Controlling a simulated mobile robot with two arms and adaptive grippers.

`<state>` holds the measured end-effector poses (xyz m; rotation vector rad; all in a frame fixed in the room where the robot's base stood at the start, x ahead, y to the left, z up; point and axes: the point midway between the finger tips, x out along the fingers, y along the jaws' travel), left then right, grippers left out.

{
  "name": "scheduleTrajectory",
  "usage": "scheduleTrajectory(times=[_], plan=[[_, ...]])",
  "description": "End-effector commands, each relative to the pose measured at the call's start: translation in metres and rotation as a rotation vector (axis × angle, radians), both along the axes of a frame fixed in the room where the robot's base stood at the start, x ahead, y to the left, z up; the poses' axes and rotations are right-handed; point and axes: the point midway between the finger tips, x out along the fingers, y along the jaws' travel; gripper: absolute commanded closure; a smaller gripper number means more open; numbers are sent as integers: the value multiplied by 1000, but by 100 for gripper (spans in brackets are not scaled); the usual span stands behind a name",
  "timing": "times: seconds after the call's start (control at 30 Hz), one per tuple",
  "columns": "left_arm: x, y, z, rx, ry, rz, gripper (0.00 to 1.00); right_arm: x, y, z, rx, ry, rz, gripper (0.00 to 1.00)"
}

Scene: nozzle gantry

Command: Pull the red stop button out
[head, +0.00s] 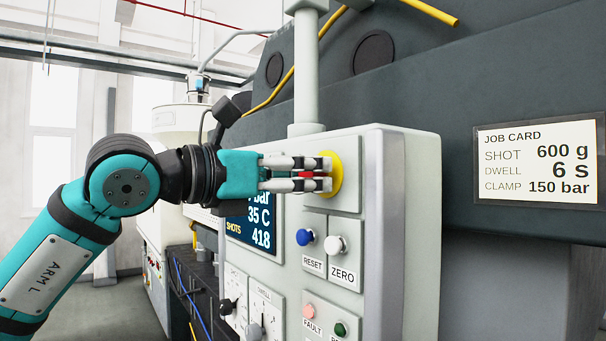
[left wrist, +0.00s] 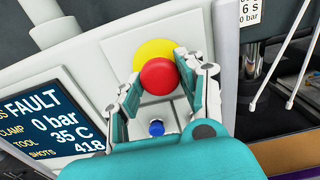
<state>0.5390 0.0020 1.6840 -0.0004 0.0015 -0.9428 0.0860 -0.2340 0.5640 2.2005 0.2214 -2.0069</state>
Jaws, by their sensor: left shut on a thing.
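The red stop button (left wrist: 159,76) sits in front of a round yellow plate (head: 335,174) on the upper part of the light grey control panel (head: 385,200). In the head view only a little of the red shows between the fingers. My left gripper (head: 318,174) reaches in from the left with its fingers at the button, shut on it from both sides. In the left wrist view the fingers (left wrist: 168,84) stand at either side of the red cap. My right gripper is not in view.
Below the stop button are a blue reset knob (head: 305,237) and a white zero knob (head: 335,245). The screen (left wrist: 43,118) reads FAULT. Lower down are dials, a pink fault lamp (head: 308,311) and a dark green lamp (head: 340,329). A job card (head: 537,163) hangs at right.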

Motion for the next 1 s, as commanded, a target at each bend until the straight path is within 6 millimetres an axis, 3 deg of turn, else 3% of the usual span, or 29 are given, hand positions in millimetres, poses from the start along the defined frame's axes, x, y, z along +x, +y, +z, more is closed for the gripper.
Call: scheduleTrajectory(times=[0.27,0.57,0.6,0.77,1.0], plan=[[-10,15,-3,-2,-4,2,100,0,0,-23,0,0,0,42],[-12,16,1,1,-2,0,100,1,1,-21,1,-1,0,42],[-12,16,0,1,-1,0,57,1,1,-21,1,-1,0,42],[-12,16,1,1,-1,0,38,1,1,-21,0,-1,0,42],[-12,16,0,0,-1,0,38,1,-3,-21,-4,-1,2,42]])
